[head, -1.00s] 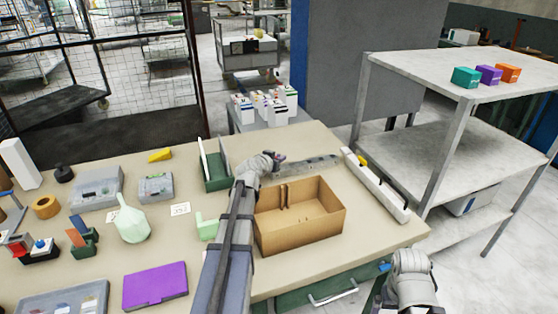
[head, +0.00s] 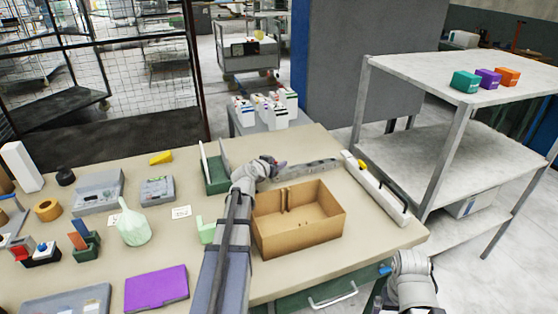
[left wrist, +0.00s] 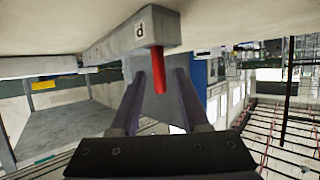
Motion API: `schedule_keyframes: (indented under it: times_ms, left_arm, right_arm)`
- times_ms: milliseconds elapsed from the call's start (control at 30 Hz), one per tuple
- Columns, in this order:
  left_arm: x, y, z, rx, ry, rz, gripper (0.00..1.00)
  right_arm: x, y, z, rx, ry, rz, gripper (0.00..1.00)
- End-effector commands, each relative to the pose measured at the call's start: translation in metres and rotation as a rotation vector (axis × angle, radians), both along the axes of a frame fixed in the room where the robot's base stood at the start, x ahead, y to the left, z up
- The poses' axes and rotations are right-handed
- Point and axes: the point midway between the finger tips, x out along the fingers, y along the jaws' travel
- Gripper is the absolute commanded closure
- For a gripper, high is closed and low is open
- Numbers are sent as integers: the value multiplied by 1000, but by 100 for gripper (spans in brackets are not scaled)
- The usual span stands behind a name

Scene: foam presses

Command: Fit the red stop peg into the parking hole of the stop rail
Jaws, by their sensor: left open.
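The red peg (left wrist: 158,70) shows in the left wrist view, which looks inverted. In the head view my left gripper (head: 279,163) is at the left end of the grey stop rail (head: 312,168), behind the cardboard box. The peg is not clear there, and I cannot make out the parking hole. My right gripper (head: 390,270) is low at the table's right front; its jaws are unclear.
The open cardboard box (head: 298,230) stands in front of the rail. A long white rail with yellow and black parts (head: 378,190) lies along the right edge. A green holder (head: 216,175) stands left of my gripper. A shelf (head: 450,130) stands beyond the table.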

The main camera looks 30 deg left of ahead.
Motion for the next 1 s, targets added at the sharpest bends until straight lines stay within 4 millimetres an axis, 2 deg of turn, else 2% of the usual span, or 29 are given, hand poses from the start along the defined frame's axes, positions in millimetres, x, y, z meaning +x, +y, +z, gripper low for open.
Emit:
schedule_keyframes:
  times_ms: [33,100,300,833,1000]
  left_arm:
    - [-12,-2,7,-1,0,1,55]
    - [-23,-3,12,0,0,2,55]
    - [-44,-4,20,0,-1,1,55]
    - [-44,-3,20,0,-1,0,55]
    - [-44,-3,42,0,-1,0,55]
  right_arm:
    - [0,0,7,0,0,0,0]
    - [0,0,12,0,0,0,0]
    - [0,0,19,0,0,0,0]
    - [0,0,20,0,0,0,0]
    - [0,0,42,0,0,0,0]
